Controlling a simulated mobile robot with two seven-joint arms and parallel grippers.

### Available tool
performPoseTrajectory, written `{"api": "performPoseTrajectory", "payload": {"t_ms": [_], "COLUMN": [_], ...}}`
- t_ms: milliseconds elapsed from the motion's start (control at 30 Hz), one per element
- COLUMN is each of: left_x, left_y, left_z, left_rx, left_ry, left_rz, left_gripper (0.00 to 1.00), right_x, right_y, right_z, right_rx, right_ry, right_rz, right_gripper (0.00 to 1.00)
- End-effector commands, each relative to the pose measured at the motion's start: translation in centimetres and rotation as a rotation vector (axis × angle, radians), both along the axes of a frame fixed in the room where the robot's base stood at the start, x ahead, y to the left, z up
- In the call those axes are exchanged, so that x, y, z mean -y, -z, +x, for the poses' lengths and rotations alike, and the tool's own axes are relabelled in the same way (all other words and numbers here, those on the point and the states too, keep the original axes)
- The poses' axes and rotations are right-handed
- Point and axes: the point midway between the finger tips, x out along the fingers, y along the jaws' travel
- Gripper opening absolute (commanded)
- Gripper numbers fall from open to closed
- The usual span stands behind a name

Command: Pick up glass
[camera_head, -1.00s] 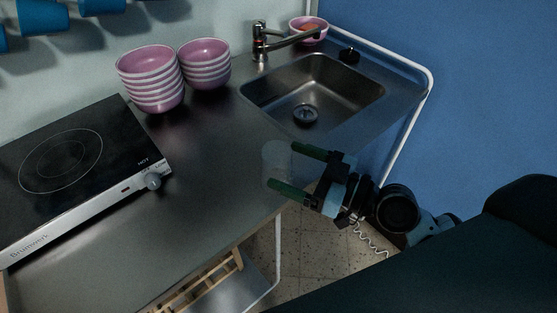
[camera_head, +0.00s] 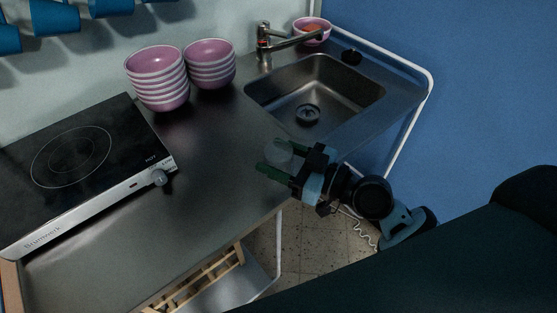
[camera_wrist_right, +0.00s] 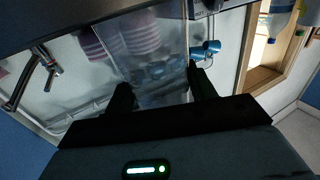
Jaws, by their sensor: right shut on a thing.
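The glass (camera_head: 278,152) is clear and faint, at the counter's front edge left of the sink in the head view. My right gripper (camera_head: 268,162) is shut on it, with its green fingers on either side. In the right wrist view the glass (camera_wrist_right: 152,80) fills the space between the two dark fingers (camera_wrist_right: 163,90). Whether its base touches the counter I cannot tell. My left gripper does not show in the head view.
A sink (camera_head: 315,95) with a faucet (camera_head: 268,42) lies behind the gripper. Stacks of pink bowls (camera_head: 157,80) stand at the wall. A black hotplate (camera_head: 75,160) is at left. The counter (camera_head: 205,185) between is clear.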

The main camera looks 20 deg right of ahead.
Motion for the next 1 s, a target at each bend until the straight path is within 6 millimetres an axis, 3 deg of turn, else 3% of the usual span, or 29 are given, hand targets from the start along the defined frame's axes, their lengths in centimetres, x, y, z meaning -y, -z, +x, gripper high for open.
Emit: {"api": "performPoseTrajectory", "payload": {"t_ms": [367,667,1000], "left_x": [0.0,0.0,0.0], "left_y": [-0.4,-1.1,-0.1], "left_z": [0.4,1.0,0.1], "left_rx": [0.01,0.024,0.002], "left_ry": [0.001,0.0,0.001], "left_rz": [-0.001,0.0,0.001], "left_gripper": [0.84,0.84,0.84], "right_x": [0.0,0.0,0.2], "right_y": [-0.8,-4.1,-3.9], "right_z": [0.0,0.0,-7.2], "right_rx": [0.004,0.009,-0.004], "right_ry": [0.0,0.0,-0.002], "right_rz": [0.002,0.001,-0.001], "right_gripper": [0.28,0.28,0.28]}}
